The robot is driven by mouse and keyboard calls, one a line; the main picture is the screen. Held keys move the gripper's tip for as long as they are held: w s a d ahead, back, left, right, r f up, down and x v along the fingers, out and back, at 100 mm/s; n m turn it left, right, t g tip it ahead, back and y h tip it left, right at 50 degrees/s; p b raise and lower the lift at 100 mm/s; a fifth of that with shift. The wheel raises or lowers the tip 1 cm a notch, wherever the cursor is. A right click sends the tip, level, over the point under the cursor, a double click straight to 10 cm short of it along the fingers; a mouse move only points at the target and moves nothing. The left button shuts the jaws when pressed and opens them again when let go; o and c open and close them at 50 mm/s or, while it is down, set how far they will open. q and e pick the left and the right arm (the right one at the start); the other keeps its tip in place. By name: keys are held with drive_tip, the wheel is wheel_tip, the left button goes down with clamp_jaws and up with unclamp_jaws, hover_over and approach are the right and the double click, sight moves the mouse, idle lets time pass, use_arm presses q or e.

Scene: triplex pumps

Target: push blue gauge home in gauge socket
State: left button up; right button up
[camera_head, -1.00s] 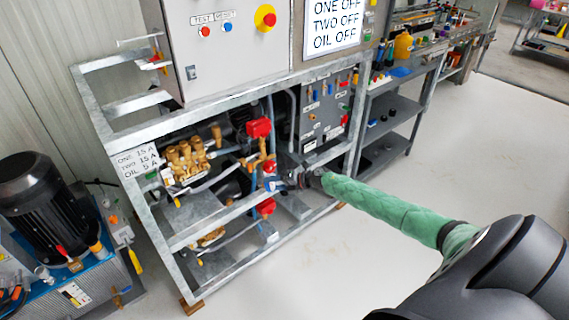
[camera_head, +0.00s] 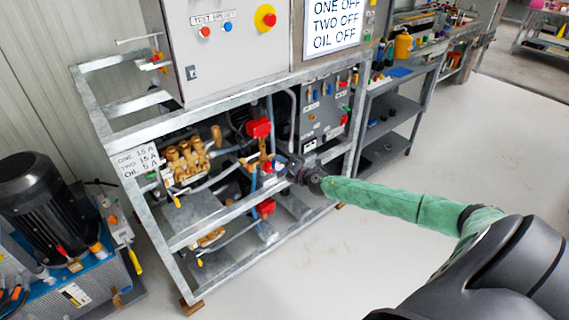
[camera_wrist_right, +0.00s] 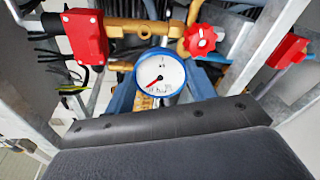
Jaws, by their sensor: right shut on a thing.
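The blue gauge (camera_wrist_right: 161,76) has a round blue rim, a white dial and a red needle. In the right wrist view it sits in front of brass pipework (camera_wrist_right: 140,28). My right gripper (camera_wrist_right: 163,92) is shut on the gauge, with a bluish finger on each side of it. In the head view the gripper (camera_head: 284,168) reaches into the right part of the pump frame, and the gauge (camera_head: 279,168) shows small at its tip. The gauge socket is hidden behind the gauge, so I cannot tell how deep the gauge sits. My left gripper is out of view.
A red hand wheel (camera_wrist_right: 201,40) and a red valve box (camera_wrist_right: 83,35) flank the gauge closely. Galvanized frame rails (camera_head: 228,213) run around the pumps. The floor at the right is clear.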

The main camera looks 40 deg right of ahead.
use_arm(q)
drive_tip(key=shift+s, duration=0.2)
use_arm(e)
drive_tip(key=shift+d+r+m+t+h, duration=0.4)
drive_tip(key=shift+d+t+h, duration=0.05)
drive_tip(key=shift+t+h, duration=0.25)
drive_tip(key=shift+t, duration=0.3)
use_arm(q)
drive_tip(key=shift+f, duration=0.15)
use_arm(e)
drive_tip(key=shift+w+a+b, duration=0.1)
drive_tip(key=shift+w+b, duration=1.05)
drive_tip(key=shift+w, duration=0.35)
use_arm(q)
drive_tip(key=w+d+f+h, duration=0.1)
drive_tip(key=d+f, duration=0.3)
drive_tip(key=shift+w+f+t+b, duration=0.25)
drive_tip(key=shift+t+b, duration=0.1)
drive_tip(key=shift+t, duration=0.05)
use_arm(e)
drive_tip(key=shift+w+a, duration=0.1)
drive_tip(key=shift+w, duration=1.1)
